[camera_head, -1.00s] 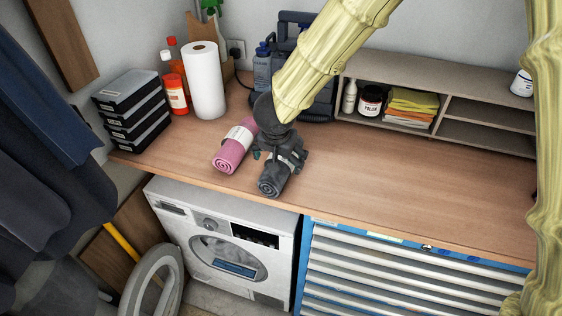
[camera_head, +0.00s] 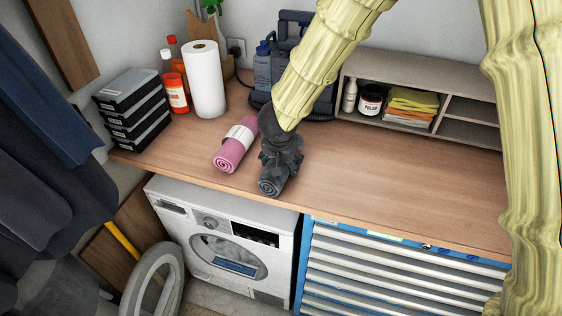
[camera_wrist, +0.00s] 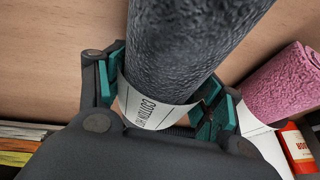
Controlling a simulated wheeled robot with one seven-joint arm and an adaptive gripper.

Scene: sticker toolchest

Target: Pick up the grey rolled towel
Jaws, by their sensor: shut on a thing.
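The grey rolled towel (camera_head: 270,186) lies on the wooden worktop near its front edge, above the washing machine. Its spiral end faces the front in the head view. My gripper (camera_head: 279,160) is over the towel and shut on it. In the wrist view, the green-padded fingers of my gripper (camera_wrist: 165,105) sit on both sides of the grey towel (camera_wrist: 185,50), at its white paper band with printed letters. Whether the towel touches the worktop is hard to tell. A pink rolled towel (camera_head: 230,155) lies just left of it, also shown in the wrist view (camera_wrist: 280,85).
A paper towel roll (camera_head: 205,80), red bottles (camera_head: 176,93) and stacked black cases (camera_head: 132,112) stand at the left. A low shelf (camera_head: 470,120) with folded cloths (camera_head: 411,104) stands at the back right. The worktop (camera_head: 400,190) right of the towel is clear.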

